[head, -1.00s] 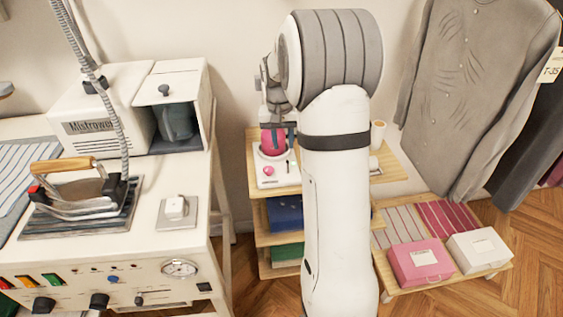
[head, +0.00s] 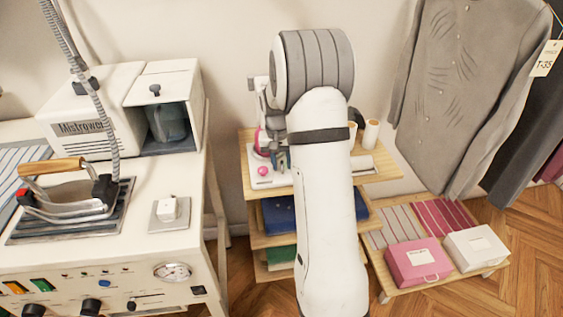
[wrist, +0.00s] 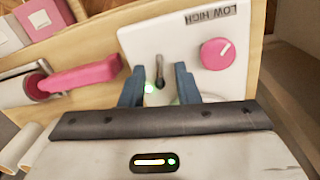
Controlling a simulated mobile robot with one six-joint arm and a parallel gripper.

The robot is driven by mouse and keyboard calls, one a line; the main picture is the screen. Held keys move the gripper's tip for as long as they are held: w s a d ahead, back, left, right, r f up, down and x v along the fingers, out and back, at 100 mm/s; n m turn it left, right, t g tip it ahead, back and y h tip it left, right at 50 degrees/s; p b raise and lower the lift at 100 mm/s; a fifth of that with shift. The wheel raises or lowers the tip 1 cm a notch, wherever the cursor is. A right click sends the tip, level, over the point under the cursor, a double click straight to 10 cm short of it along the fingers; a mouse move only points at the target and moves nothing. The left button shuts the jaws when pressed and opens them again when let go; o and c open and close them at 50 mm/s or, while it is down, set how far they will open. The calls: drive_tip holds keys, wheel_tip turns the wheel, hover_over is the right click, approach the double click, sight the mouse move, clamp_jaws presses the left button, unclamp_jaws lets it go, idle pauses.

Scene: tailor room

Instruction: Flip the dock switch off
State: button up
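The white dock (head: 265,179) stands on the wooden shelf at mid picture in the head view. In the wrist view, the dock plate (wrist: 137,38) carries a "LOW HIGH" label and a pink knob (wrist: 217,54). The dark toggle switch (wrist: 160,70) stands up from the plate, with a lit green light (wrist: 149,88) beside it. My gripper (wrist: 159,76) is open, with one blue finger on each side of the switch; I cannot tell whether either touches it. In the head view my gripper (head: 281,158) is low over the dock. A pink handled tool (wrist: 85,75) is close by.
White rolls (head: 371,134) stand on the shelf top (head: 385,168), right of my arm. A steam-iron station (head: 120,245) is at left. A pink box (head: 417,263) and a white box (head: 476,249) sit on a low stand at right. A grey garment hangs behind.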

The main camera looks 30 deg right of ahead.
drive_tip(key=shift+c, duration=0.3)
clamp_jaws()
